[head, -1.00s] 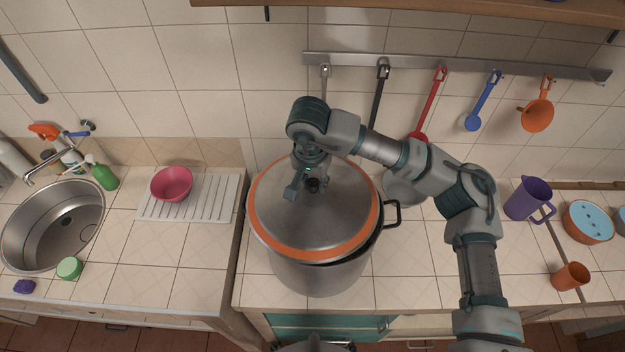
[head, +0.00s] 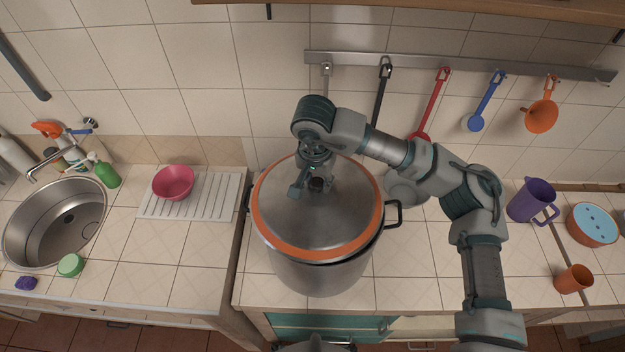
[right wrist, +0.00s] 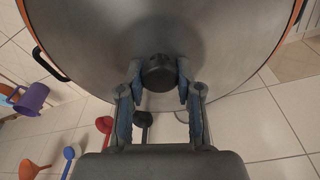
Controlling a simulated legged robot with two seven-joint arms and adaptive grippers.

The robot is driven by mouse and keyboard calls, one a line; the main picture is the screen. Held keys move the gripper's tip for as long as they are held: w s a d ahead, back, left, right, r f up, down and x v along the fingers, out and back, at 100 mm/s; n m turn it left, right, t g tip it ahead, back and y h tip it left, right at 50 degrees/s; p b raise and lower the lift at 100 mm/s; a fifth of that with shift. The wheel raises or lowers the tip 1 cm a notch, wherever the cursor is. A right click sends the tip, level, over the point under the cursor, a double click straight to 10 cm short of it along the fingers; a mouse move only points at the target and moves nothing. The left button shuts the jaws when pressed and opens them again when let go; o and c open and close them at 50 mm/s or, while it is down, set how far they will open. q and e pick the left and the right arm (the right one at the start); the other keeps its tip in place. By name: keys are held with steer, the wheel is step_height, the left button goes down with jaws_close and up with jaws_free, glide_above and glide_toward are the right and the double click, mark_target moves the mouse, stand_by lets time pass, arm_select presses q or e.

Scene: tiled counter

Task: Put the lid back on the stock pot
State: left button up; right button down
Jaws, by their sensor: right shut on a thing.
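The stock pot (head: 322,278) is a large steel pot with dark side handles, standing on the tiled counter. Its lid (head: 335,225) is a steel disc with an orange rim and a dark knob (right wrist: 158,73). The lid lies over the pot's mouth. A dark strip of the pot's rim shows below the lid at the front right, so I cannot tell whether it is fully seated. My right gripper (head: 312,186) is shut on the knob, one finger on each side in the right wrist view (right wrist: 158,88). My left gripper is not in view.
A pink bowl (head: 173,182) sits on the white drainboard (head: 190,210) beside the sink (head: 60,225). Utensils hang from the wall rail (head: 455,66) behind. A purple jug (head: 530,200), an orange cup (head: 573,279) and a blue-topped round container (head: 592,222) stand to the right.

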steer(key=shift+d, duration=0.65)
steer(key=shift+a+f, duration=0.15)
steer(key=shift+a, duration=0.55)
steer(key=shift+d, duration=0.55)
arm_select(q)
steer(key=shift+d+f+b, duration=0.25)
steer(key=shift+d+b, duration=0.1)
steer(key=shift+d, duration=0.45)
arm_select(e)
steer(key=shift+d, duration=0.2)
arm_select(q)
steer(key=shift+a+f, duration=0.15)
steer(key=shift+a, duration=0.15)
arm_select(e)
steer(key=shift+a, duration=0.15)
